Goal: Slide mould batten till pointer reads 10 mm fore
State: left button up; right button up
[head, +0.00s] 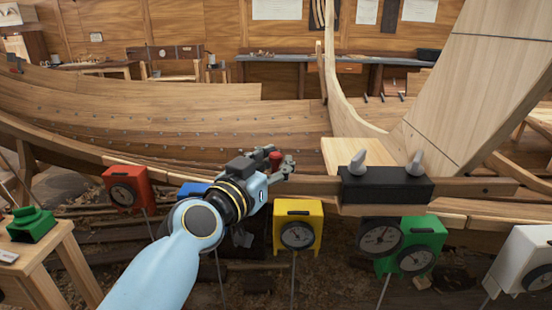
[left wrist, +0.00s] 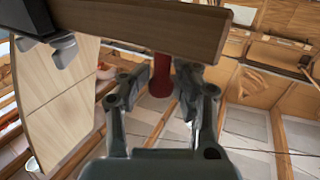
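The wooden batten (head: 475,187) runs level through a black clamp block (head: 385,187) with two pale wing knobs. In the left wrist view the batten (left wrist: 150,25) crosses the top, with a red knob (left wrist: 161,78) under its edge. The red knob (head: 275,157) also shows at my left gripper (head: 287,168) in the head view. My left gripper's fingers (left wrist: 162,82) stand open on either side of the knob, with narrow gaps. A dark round dial (head: 380,238) hangs below the block; its reading is too small to tell. My right gripper is out of view.
Red (head: 126,189), yellow (head: 298,226), green (head: 417,250) and white (head: 522,262) boxes with dials stand along the hull's near side. A blue box (head: 193,190) is partly behind my left arm. The planked hull (head: 180,125) lies beyond.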

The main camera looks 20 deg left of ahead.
pick_arm(q)
jog(key=shift+o, duration=1.2)
jog(key=shift+d+r, duration=0.15)
jog(key=shift+o, duration=0.5)
jog(key=shift+w, duration=0.2)
jog(key=s+a, duration=0.2)
jog(key=s, duration=0.9)
jog(key=shift+s+a, duration=0.15)
jog(key=shift+s, duration=0.2)
